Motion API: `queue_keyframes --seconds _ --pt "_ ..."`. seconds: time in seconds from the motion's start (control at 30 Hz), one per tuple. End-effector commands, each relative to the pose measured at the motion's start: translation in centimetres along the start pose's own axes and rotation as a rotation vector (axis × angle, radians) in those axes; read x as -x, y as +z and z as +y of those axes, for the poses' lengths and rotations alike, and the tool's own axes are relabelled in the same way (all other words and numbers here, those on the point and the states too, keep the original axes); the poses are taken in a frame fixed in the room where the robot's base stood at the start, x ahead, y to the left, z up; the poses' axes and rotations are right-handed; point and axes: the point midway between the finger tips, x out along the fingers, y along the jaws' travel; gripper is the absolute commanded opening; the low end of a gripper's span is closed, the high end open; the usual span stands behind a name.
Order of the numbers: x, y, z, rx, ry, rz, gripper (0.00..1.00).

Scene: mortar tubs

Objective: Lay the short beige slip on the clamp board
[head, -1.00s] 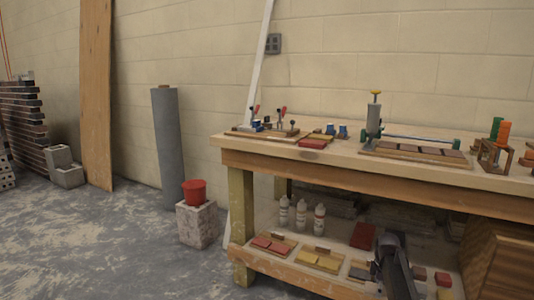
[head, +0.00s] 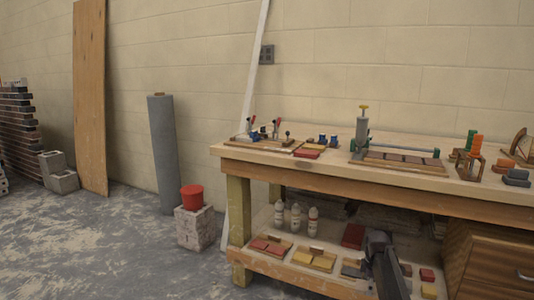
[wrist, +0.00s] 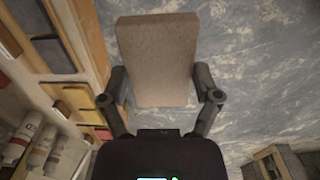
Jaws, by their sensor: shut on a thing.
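The short beige slip (wrist: 158,58) is a flat, plain block in the wrist view. My gripper (wrist: 162,92) is shut on it, with one finger at each long side. The slip hangs out past the fingertips over the grey floor. The clamp board (head: 246,141) is at the left end of the bench top in the head view, with red-handled clamps on it. My gripper is far from the board, and in the head view neither the gripper's fingers nor the slip can be made out.
The workbench (head: 330,180) has a lower shelf with several white bottles (head: 296,217) and trays of red and yellow slips (head: 314,259). A pump-like tool on a board (head: 362,135) stands mid-bench. A red bucket (head: 192,198) sits on a block left of the bench. Floor at left is open.

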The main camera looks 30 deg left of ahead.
Motion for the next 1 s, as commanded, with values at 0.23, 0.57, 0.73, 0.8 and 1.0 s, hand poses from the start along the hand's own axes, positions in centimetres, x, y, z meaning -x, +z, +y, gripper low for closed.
queue_keyframes --seconds 0.23,0.57,0.73,0.8,1.0 --pt "4.2 0.0 0.0 0.000 0.000 0.000 0.23" --pt "7.0 -0.1 0.0 0.001 0.000 0.000 0.23" --pt "7.2 -0.1 0.0 0.002 0.000 0.000 0.23" --pt "7.1 -0.1 0.0 0.002 0.000 0.000 0.23" --pt "7.1 -0.2 0.0 0.002 0.000 0.000 0.23"
